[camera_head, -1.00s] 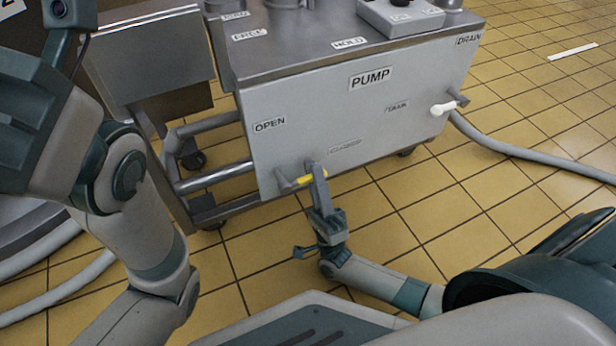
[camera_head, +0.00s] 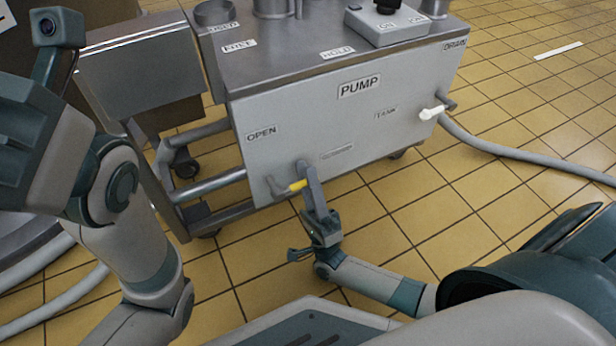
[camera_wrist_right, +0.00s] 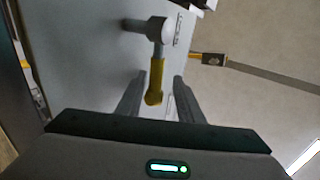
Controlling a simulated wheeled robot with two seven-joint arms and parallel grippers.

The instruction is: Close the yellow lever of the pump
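The pump (camera_head: 355,125) is a grey metal box with a PUMP label on its front. Its yellow lever (camera_head: 297,186) sits low on the front, on a grey pipe stub below the OPEN label. In the right wrist view the yellow lever (camera_wrist_right: 155,82) points down from a round grey pivot, with its end between my two fingers. My right gripper (camera_head: 308,172) is at the lever in the head view; one finger hides part of it. In the wrist view the right gripper (camera_wrist_right: 159,98) is open, with gaps on both sides of the lever.
A white-handled valve (camera_head: 432,112) is at the pump's right end, with a grey hose (camera_head: 520,160) leading right. A control box (camera_head: 385,25) sits on top. A metal cart (camera_head: 145,70) stands left of the pump. Yellow tiled floor in front and right is mostly clear.

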